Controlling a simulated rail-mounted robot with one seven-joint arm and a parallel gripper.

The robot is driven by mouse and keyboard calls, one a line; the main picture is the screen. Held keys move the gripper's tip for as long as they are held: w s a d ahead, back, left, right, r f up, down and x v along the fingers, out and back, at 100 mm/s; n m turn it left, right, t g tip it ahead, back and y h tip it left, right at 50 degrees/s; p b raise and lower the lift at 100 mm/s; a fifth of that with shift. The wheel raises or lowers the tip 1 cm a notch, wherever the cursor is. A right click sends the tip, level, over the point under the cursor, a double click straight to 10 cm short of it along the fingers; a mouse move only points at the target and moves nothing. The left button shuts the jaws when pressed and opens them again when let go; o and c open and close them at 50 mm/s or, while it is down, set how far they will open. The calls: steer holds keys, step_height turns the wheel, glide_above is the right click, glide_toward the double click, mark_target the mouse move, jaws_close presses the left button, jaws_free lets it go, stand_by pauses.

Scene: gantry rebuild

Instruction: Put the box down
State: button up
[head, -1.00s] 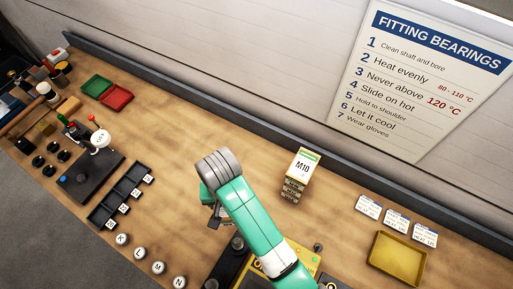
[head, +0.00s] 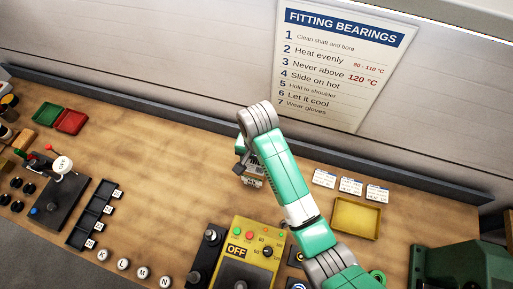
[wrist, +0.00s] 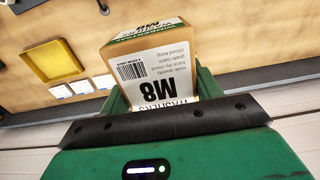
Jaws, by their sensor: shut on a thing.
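My gripper (wrist: 160,90) is shut on a box (wrist: 165,62), brown with white label faces reading "WASHERS M8". The box sits between the green fingers in the wrist view.
A yellow tray (head: 356,218) and several white cards (head: 350,186) lie right of the stack. A yellow heater unit marked "OFF" (head: 252,240) stands in front. Bare bench (head: 165,165) lies left of the stack. The wall ledge (head: 170,115) runs behind.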

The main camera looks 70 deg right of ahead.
steer(key=w+d, duration=0.1)
steer(key=d, duration=0.1)
steer(key=w+d, duration=0.1)
steer(key=d, duration=0.1)
steer(key=w+d, duration=0.1)
steer(key=d, duration=0.1)
steer(key=shift+d+f, duration=0.2)
steer(key=shift+d, duration=0.15)
steer(key=shift+a+f+p, duration=0.1)
steer(key=shift+f+p, duration=0.35)
steer(key=shift+f, duration=1.3)
steer(key=shift+f, duration=0.1)
steer(key=o, duration=1.3)
step_height(320, 180, up, 12)
